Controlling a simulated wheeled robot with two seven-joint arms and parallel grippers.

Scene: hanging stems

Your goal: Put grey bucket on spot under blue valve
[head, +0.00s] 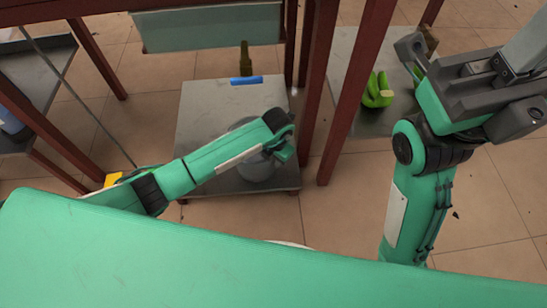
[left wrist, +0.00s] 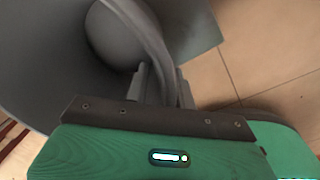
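The grey bucket (head: 258,170) is at the front of a low grey platform, partly covered by my left forearm and gripper. My left gripper (head: 287,142) is at the bucket's right side in the head view. In the left wrist view the bucket (left wrist: 40,60) fills the upper left, and its curved handle (left wrist: 150,45) runs between my fingers (left wrist: 163,85), which look shut on it. I cannot tell whether the bucket's base touches the platform. My right gripper (head: 425,55) is at the upper right; its fingertips are unclear.
Green items (head: 377,92) lie on another grey surface (head: 345,65). Tiled floor (head: 325,215) is open in front.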

